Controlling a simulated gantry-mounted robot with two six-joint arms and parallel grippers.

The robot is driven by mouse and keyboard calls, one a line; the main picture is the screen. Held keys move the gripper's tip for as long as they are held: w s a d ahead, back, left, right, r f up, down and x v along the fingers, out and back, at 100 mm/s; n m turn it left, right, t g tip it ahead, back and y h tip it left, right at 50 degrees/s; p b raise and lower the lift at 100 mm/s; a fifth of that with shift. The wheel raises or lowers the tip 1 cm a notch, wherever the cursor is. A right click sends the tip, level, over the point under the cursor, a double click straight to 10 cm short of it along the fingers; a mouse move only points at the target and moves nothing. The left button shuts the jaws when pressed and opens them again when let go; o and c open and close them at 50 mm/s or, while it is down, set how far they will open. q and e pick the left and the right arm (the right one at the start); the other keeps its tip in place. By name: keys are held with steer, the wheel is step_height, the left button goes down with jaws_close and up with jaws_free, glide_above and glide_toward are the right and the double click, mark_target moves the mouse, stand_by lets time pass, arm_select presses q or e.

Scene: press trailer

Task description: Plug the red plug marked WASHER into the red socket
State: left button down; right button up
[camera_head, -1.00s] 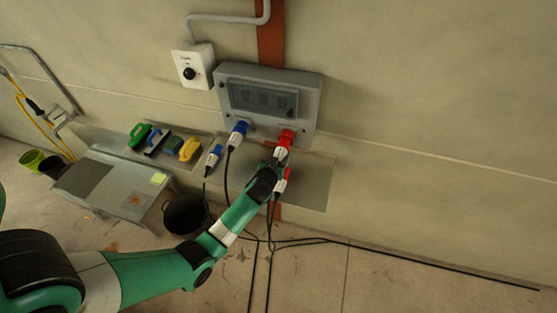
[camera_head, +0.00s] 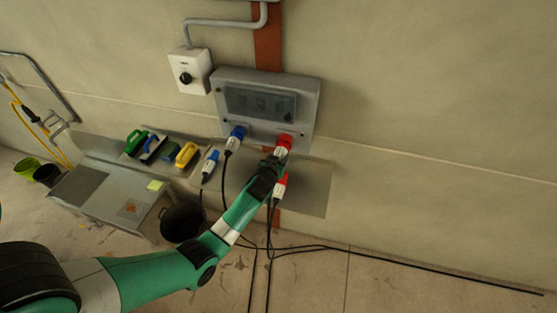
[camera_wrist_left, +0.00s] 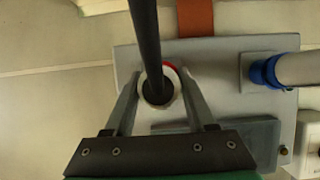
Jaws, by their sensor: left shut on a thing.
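My left gripper (camera_head: 275,159) is just below the red socket (camera_head: 284,140) on the underside of the grey distribution box (camera_head: 306,108). In the left wrist view its two fingers (camera_wrist_left: 160,85) are closed on both sides of a round white plug body (camera_wrist_left: 172,97) with a black cable (camera_wrist_left: 146,40) coming out of its back. A red rim shows behind the plug. The plug is lined up at the socket; I cannot tell how deep it sits. A second red and white plug (camera_head: 280,186) hangs below my gripper on the metal plate. No WASHER marking is readable. My right gripper is not in view.
A blue plug (camera_head: 235,138) is at the box left of the red socket. Another blue plug (camera_head: 209,166) sits on the plate. A white switch box (camera_head: 189,71), brushes, a bench (camera_head: 110,197) and a black bucket (camera_head: 184,222) stand left. Cables cross the floor.

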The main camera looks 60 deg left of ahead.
arm_select(q)
steer(key=shift+w+a, duration=0.25)
steer(key=shift+c, duration=0.7)
jaws_free()
steer(key=p+v, duration=0.1)
steer(key=v, duration=1)
steer(key=shift+s+d+p, duration=0.2)
steer(key=shift+s+p, duration=0.05)
steer(key=shift+p, duration=0.15)
steer(key=shift+r, duration=0.15)
